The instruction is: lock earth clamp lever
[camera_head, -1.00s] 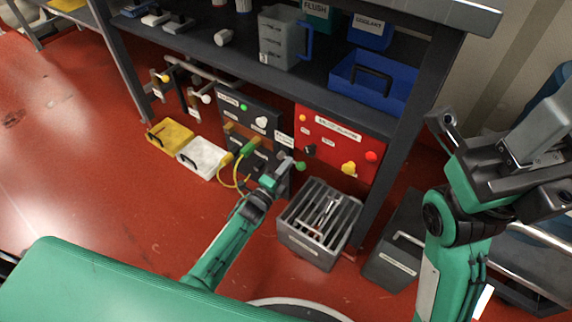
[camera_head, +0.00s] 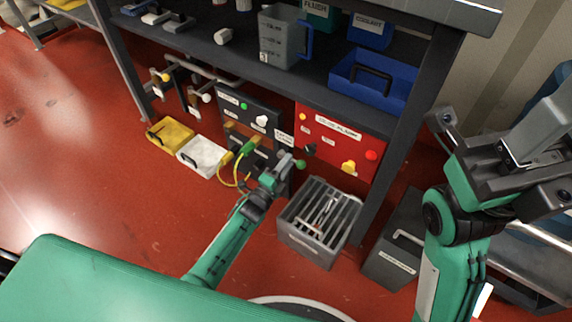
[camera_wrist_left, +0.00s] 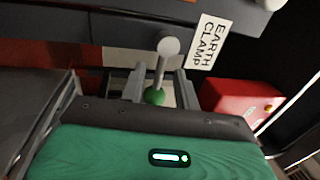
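The earth clamp lever is a grey rod with a pale round knob (camera_wrist_left: 168,46) and a green ball (camera_wrist_left: 155,97) in the left wrist view. The white EARTH CLAMP label (camera_wrist_left: 208,43) is to its right. In the head view the green ball (camera_head: 300,164) shows at the lower right of the dark panel (camera_head: 262,118). My left gripper (camera_wrist_left: 160,84) has its fingers on either side of the lever, with gaps visible; it also shows in the head view (camera_head: 285,163). My right gripper (camera_head: 500,150) is raised at the right, partly cropped, far from the lever.
A red panel (camera_head: 330,165) stands right of the dark one. A grey slotted bin (camera_head: 308,247) and another grey box (camera_head: 382,270) are on the floor to the right. Yellow and white trays (camera_head: 203,157) lie left, near yellow cables (camera_head: 240,174). A shelf (camera_head: 225,58) hangs above.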

